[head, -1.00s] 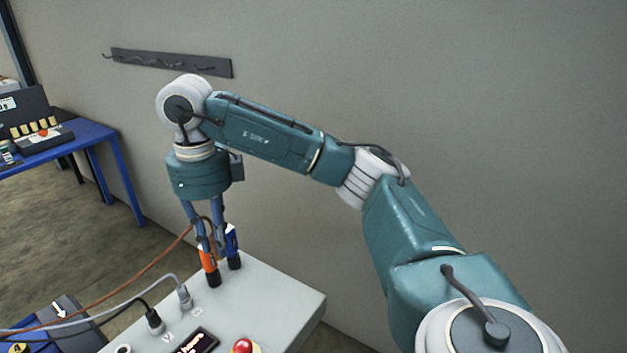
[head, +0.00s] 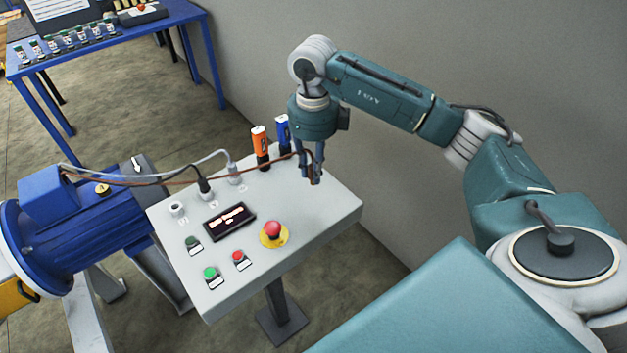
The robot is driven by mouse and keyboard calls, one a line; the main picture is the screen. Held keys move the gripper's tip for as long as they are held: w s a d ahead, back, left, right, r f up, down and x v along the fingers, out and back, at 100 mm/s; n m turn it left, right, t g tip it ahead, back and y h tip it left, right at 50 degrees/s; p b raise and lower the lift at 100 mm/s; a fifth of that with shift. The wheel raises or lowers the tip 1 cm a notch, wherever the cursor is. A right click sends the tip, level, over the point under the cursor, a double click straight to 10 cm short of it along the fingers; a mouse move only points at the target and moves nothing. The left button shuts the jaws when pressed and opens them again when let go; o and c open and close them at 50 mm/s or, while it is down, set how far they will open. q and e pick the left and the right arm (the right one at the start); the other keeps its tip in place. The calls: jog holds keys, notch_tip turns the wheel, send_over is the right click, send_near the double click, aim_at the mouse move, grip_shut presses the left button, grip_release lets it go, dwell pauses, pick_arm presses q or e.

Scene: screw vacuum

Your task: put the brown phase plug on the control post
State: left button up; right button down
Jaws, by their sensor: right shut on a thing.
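The control post (head: 322,212) is a light grey slanted box on a dark stand in the middle of the head view. My right gripper (head: 313,180) points down over its right back part, shut on the brown phase plug, which the fingers mostly hide. The plug's brown cable (head: 190,178) runs left from the fingers to the blue motor (head: 85,215). A black plug (head: 204,190) and a grey plug (head: 233,172) sit in the post's top row. An open socket (head: 177,208) shows at the row's left end. My left gripper is not in view.
An orange tool (head: 260,147) and a blue tool (head: 283,133) stand upright at the post's back edge, left of my gripper. A dark display (head: 229,221), a red emergency button (head: 272,230) and small buttons occupy the panel. A blue table (head: 150,22) stands behind left.

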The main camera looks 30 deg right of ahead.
aim_at(312, 183)
jog(key=shift+a+f, duration=0.1)
jog(key=shift+f, duration=0.7)
notch_tip(312, 183, down, 3)
jog(key=shift+f+p, duration=0.2)
jog(key=shift+p, duration=0.4)
jog(key=shift+f, duration=0.35)
pick_arm(q)
jog(key=shift+s+r, duration=0.2)
jog(key=shift+r, duration=0.55)
pick_arm(e)
jog(key=shift+f, duration=0.1)
jog(key=shift+f, duration=0.1)
jog(key=c, duration=1.6)
grip_release()
pick_arm(q)
jog(key=shift+f, duration=0.15)
